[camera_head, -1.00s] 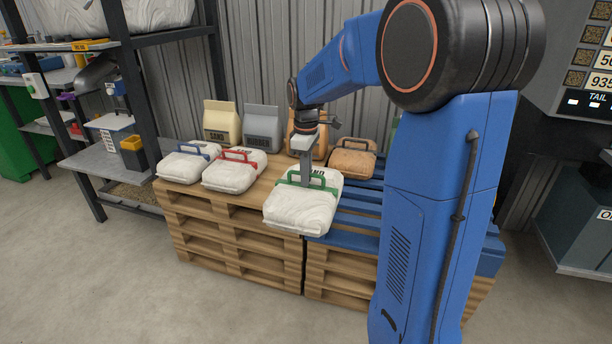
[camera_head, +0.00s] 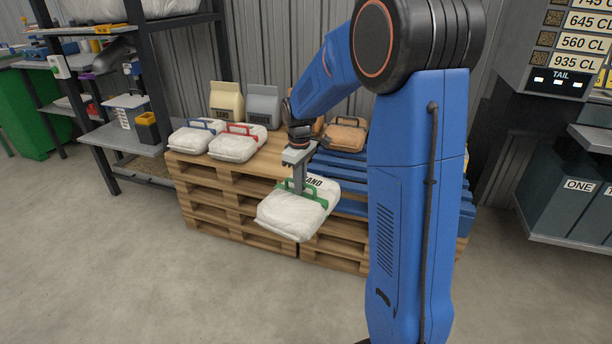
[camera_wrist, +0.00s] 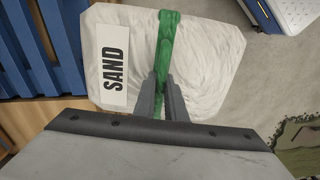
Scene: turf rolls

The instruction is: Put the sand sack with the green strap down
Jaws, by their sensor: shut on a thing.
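The white sand sack with the green strap (camera_head: 296,216) hangs from my gripper (camera_head: 299,190) in the head view, in front of the pallets' front edge and somewhat tilted. In the wrist view the sack (camera_wrist: 205,65) shows its "SAND" label and the green strap (camera_wrist: 167,45) running between the two jaws of my gripper (camera_wrist: 161,100), which are shut on it. The sack appears to overhang the concrete floor; its exact height above the pallet is hard to tell.
A wooden pallet stack (camera_head: 215,195) holds a blue-strap sack (camera_head: 196,136) and a red-strap sack (camera_head: 237,143). A shelf rack (camera_head: 140,100) stands left, dark bins (camera_head: 570,195) right. The front floor is clear.

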